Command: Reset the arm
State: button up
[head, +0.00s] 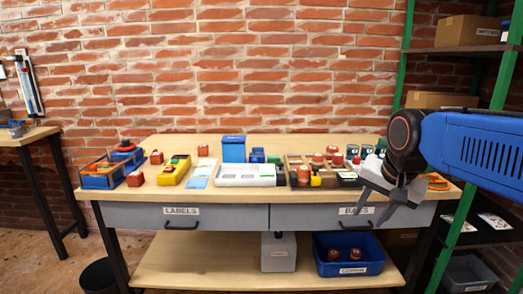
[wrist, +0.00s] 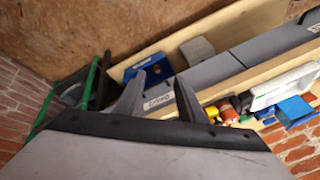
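My gripper (head: 371,215) hangs at the right in the head view, in front of the table's right drawer, with its fingers pointing down and left. In the wrist view its two dark fingers stand apart with nothing between them, so my gripper (wrist: 160,84) is open and empty. My blue arm comes in from the right edge. It hides part of the table's right end and of the things there.
The wooden table (head: 250,190) holds a blue box (head: 233,149), a white tray (head: 245,174), a yellow bin (head: 174,172) and several jars. A blue crate (head: 348,262) stands on the lower shelf. A green-framed rack (head: 480,170) is close at right.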

jog(key=s+d+f+n, duration=0.2)
jog(key=s+f+n, duration=0.5)
jog(key=s+f, duration=0.5)
jog(key=s, duration=0.4)
jog(key=shift+d, duration=0.15)
jog(key=shift+w+r, duration=0.1)
dwell(0.3)
